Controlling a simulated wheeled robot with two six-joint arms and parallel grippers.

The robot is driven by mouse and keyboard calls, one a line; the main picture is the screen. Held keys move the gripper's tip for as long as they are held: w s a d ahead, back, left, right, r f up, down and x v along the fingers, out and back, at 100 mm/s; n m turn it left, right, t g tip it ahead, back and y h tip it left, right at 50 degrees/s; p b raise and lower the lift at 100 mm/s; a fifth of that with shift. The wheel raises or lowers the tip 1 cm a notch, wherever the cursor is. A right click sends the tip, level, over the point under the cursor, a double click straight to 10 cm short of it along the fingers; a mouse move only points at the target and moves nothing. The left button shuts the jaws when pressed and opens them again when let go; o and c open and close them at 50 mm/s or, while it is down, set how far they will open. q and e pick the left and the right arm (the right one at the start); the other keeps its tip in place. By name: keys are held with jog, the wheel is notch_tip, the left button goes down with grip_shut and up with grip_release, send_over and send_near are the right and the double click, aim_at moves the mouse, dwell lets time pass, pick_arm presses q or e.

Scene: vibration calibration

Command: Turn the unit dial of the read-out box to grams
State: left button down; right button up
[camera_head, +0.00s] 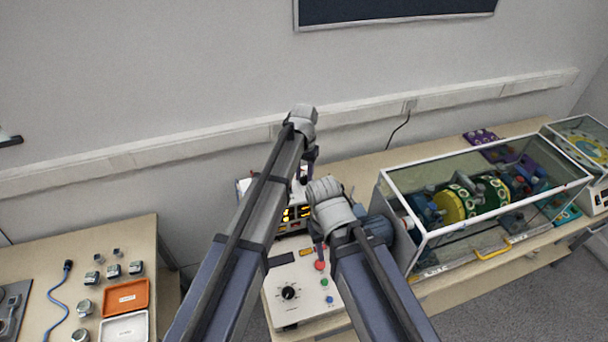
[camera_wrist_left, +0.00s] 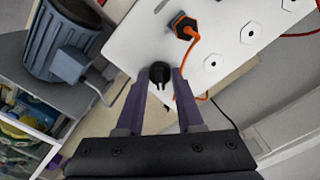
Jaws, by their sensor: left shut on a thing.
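The read-out box (camera_head: 297,214), with lit yellow digits, stands on the bench behind my two arms, which cover much of it. My left gripper (camera_head: 304,174) is at the top of this box. In the left wrist view, my left gripper (camera_wrist_left: 164,76) is shut on a black dial knob (camera_wrist_left: 159,71) on a white panel. The knob sits between the fingertips; its pointer and any unit marks cannot be read. In the head view this knob is hidden. My right gripper (camera_head: 319,246) hangs in front of the box, and its jaw opening is unclear.
A white control box (camera_head: 305,278) with a black knob and coloured buttons stands in front. A glass case (camera_head: 480,200) with drums is to the right. A ribbed motor (camera_wrist_left: 62,40) and an orange plug (camera_wrist_left: 184,25) are near my left gripper. An orange tray (camera_head: 126,296) is left.

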aim_at(304, 177)
dwell(0.3)
pick_arm(q)
jog(key=c, duration=0.5)
grip_release()
jog(key=shift+c, duration=0.2)
jog(key=shift+r, duration=0.1)
notch_tip(304, 177, up, 8)
jog(key=p, duration=0.8)
jog(key=shift+f, duration=0.2)
jog(key=shift+s, duration=0.1)
